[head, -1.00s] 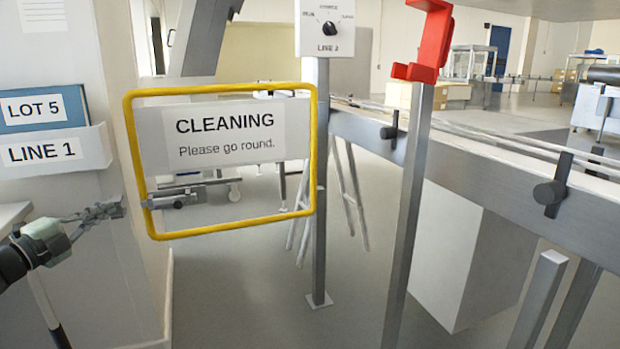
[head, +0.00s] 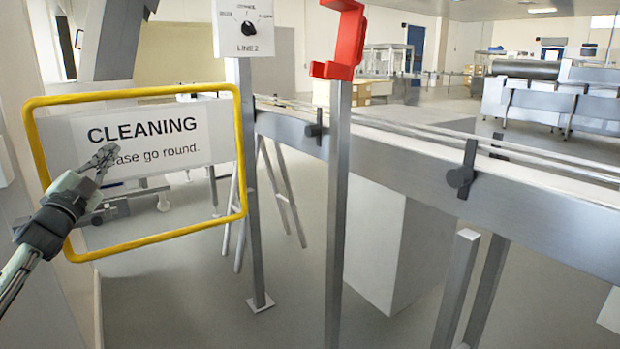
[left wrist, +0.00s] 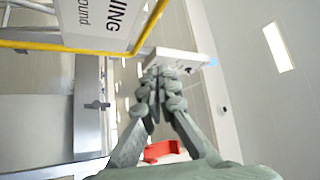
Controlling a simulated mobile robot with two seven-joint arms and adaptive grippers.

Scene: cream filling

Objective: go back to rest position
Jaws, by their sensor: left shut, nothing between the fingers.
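My left gripper (head: 103,158) shows at the left of the head view, in front of the cleaning sign (head: 200,143), and covers part of its lettering. The sign is a white board in a yellow frame. In the left wrist view, the fingers of my left gripper (left wrist: 162,78) are closed together with nothing between them. The sign (left wrist: 108,18) shows at the top of that view. I cannot tell whether the gripper touches the sign. My right gripper is not in view.
A grey conveyor rail (head: 400,160) runs from the middle to the right. A red holder (head: 341,45) sits on a post in front of it. A dial box marked LINE 2 (head: 243,27) stands behind. Open floor (head: 180,300) shows at lower left.

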